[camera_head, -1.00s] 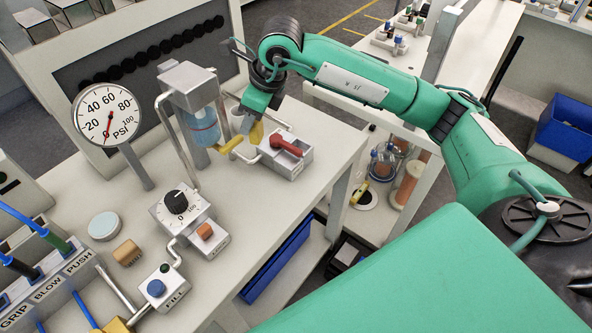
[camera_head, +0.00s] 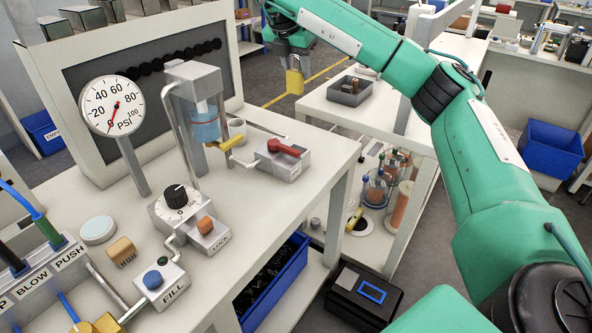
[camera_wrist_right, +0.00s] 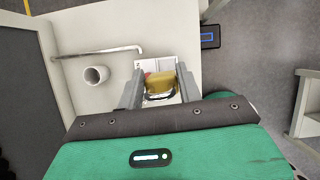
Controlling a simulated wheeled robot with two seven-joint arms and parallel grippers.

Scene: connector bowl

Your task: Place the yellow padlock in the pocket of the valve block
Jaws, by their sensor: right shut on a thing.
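The yellow padlock (camera_head: 294,82) hangs upright from my right gripper (camera_head: 292,58), which is shut on its upper part, well above the bench. It also shows between the fingers of my right gripper (camera_wrist_right: 158,92) in the right wrist view (camera_wrist_right: 159,82). The valve block (camera_head: 290,170), a grey box with a red lever (camera_head: 283,148) on top, stands on the bench below the gripper, near the right edge. In the wrist view the padlock and fingers hide most of the block. I cannot make out its pocket. My left gripper is not in view.
A clear cylinder with blue liquid (camera_head: 206,122), a pressure gauge (camera_head: 112,106) and a cup (camera_head: 237,128) stand left of the valve block. A dial box (camera_head: 176,208) is nearer. A grey tray (camera_head: 350,92) sits on the side table behind.

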